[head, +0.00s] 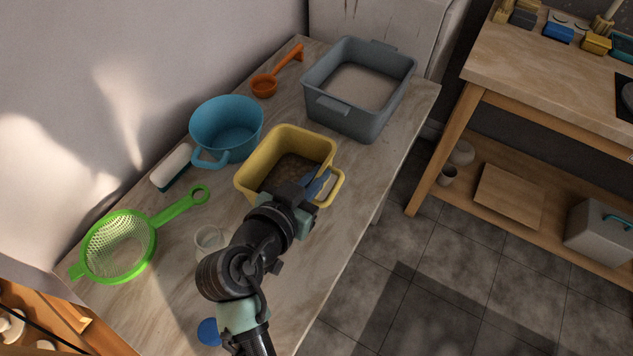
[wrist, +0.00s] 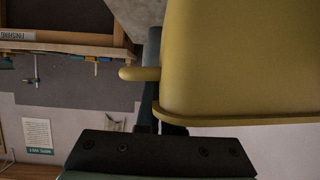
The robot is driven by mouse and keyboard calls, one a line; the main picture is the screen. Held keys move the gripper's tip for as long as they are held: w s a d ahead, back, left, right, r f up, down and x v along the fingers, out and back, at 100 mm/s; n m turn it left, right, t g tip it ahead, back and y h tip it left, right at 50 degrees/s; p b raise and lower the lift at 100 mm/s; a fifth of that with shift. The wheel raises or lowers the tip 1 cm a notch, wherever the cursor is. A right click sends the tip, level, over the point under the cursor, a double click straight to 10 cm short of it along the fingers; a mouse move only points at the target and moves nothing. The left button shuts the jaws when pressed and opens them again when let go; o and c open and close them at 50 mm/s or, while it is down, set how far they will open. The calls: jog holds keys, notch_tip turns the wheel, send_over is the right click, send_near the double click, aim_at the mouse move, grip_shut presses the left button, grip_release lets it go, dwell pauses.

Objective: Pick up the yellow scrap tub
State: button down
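The yellow scrap tub (head: 262,150) stands upright on the table, with dark brownish contents. Its loop handle (head: 338,190) is on the right side. My gripper (head: 312,188) is at that side, by the wall and handle, and covers part of the tub. A blue and whitish patch shows between wall and handle; I cannot tell if it is a fingertip. In the wrist view the tub (wrist: 240,60) fills the upper right, with the handle (wrist: 138,73) sticking out left across a dark finger. The finger gap is hidden, so I cannot tell whether the fingers are closed.
Around the tub are a blue pot (head: 228,125), a grey bin (head: 340,112), an orange scoop (head: 265,85), a white sponge (head: 172,165), a green strainer (head: 118,245) and a small clear cup (head: 208,238). The table's right edge is close to the tub.

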jog(key=shift+r, duration=2.65)
jog(key=shift+r+p, duration=0.1)
jog(key=shift+p, duration=0.2)
